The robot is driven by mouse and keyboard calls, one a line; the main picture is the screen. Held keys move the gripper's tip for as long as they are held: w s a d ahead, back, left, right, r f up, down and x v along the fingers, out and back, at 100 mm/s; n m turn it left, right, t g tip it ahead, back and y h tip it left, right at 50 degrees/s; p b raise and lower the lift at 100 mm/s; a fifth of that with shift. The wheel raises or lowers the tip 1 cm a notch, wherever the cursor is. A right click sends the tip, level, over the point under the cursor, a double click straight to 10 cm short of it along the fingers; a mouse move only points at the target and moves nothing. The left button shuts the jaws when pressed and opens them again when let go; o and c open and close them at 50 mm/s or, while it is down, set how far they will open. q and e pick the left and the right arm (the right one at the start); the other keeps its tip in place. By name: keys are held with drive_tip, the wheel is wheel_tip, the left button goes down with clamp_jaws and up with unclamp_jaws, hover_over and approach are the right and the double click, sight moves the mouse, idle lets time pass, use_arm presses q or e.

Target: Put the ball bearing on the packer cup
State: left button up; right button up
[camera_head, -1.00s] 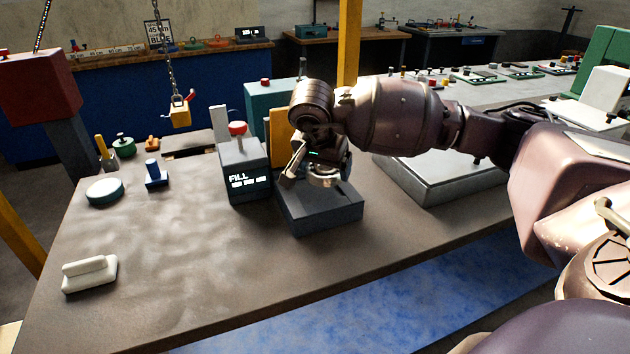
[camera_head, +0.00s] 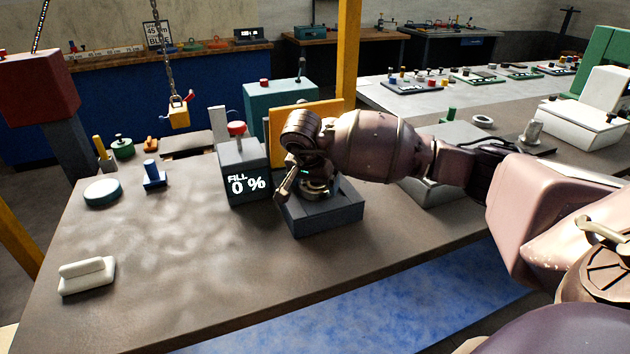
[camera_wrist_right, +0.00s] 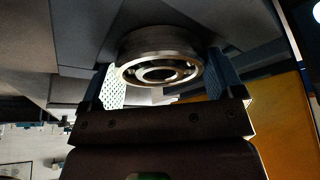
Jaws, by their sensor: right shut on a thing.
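My right gripper (camera_head: 303,188) is low over the dark grey packer base (camera_head: 325,219) in the head view. It is shut on the ball bearing (camera_wrist_right: 158,62), a metal ring whose face shows between the two fingers in the right wrist view. In the head view the bearing is mostly hidden by the gripper. The packer cup itself is hidden under the gripper and bearing, so I cannot tell whether they touch. The packer's display post (camera_head: 240,172) with a red knob stands just left of the base and reads 0 %. My left gripper is not in view.
A yellow-orange panel (camera_head: 305,116) stands close behind the gripper. A white block (camera_head: 87,275), a round pale-topped puck (camera_head: 103,191) and a blue-knobbed piece (camera_head: 153,175) lie on the left. A yellow block (camera_head: 179,116) hangs on a chain. The table's front middle is clear.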

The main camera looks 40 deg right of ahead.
drive_tip(key=shift+r, duration=0.1)
drive_tip(key=o, duration=1.1)
drive_tip(key=shift+a+r, duration=0.1)
drive_tip(key=shift+r, duration=0.3)
drive_tip(key=v, duration=1.1)
drive_tip(key=shift+s+p, duration=0.15)
drive_tip(key=shift+p, duration=0.3)
